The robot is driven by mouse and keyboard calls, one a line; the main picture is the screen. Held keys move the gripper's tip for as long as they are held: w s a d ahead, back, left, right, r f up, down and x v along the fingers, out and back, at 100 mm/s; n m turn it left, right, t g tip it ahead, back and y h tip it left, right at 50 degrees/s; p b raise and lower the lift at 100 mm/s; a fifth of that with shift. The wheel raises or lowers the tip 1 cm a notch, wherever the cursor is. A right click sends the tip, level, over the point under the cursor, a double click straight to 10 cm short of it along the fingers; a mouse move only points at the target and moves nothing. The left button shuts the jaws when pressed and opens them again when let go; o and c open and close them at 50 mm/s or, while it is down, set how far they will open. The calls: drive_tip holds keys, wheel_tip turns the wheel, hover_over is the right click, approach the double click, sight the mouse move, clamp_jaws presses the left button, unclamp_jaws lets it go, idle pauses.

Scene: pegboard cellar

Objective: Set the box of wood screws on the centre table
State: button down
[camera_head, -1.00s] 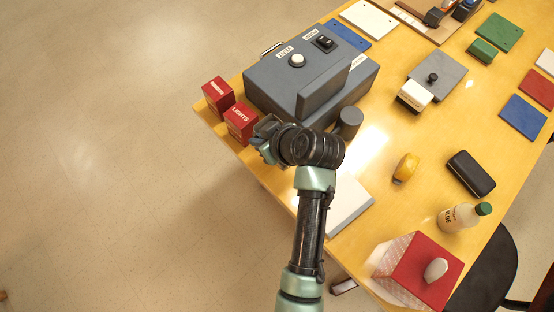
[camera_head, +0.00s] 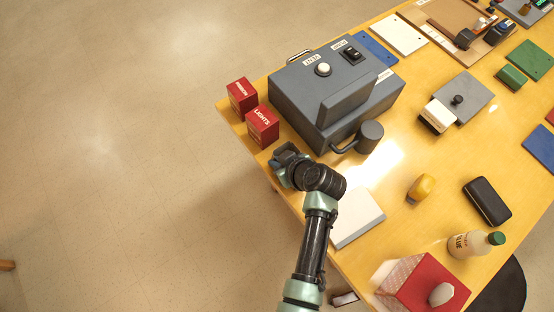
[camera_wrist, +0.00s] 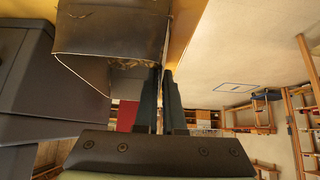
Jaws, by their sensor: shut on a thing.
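My gripper (camera_head: 283,160) is at the table's left edge, just in front of the red LIGHTS box. In the wrist view, its two fingers (camera_wrist: 160,100) are close together. A dark, shiny thing with a sharp rim (camera_wrist: 110,35) is right at the fingertips; I cannot tell what it is, and no label shows on it. I cannot make out a box marked wood screws in any view. The yellow table (camera_head: 395,230) lies under and to the right of my gripper.
A big grey machine (camera_head: 300,90) stands beside my gripper, with a grey cylinder (camera_head: 369,137) near it. Red boxes marked LIGHTS (camera_head: 262,126) and another label (camera_head: 241,96) stand at the edge. A white panel (camera_head: 357,218), yellow object (camera_head: 421,188) and bottle (camera_head: 475,244) are nearer. Floor is clear left.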

drive_tip(key=shift+r, duration=0.1)
drive_tip(key=c, duration=1)
unclamp_jaws()
drive_tip(key=shift+f, duration=0.2)
